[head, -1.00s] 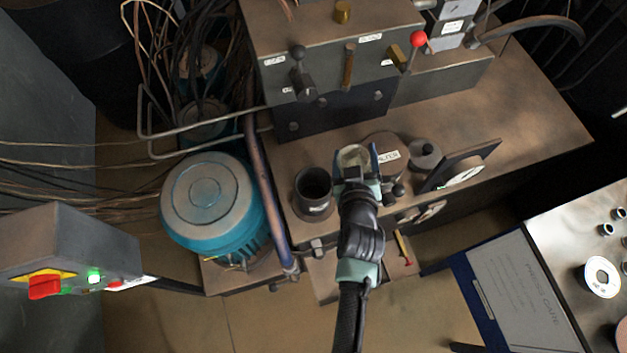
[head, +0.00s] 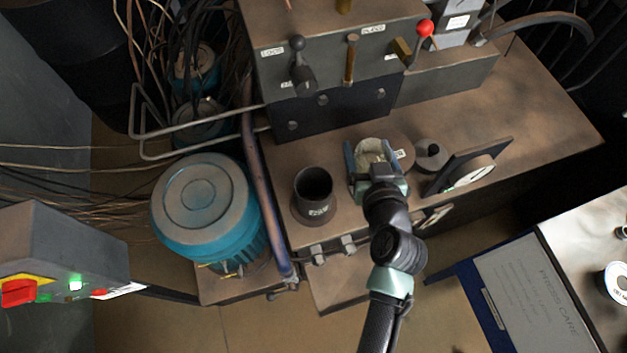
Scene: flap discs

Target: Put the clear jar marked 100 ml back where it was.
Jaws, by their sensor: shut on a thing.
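My gripper (head: 373,158) is at the middle of the bench top, seen from above, with its blue-grey fingers on both sides of a pale, see-through jar (head: 371,149). It is shut on this jar. The jar's marking cannot be read, and my gripper hides its lower part. A dark round thing with a white label (head: 401,154) shows just behind and right of the jar. I cannot tell whether the jar touches it or the bench.
A black open cup (head: 313,185) stands left of my gripper. The machine block with levers (head: 330,70) rises behind. The bench top (head: 525,110) is clear at the far right.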

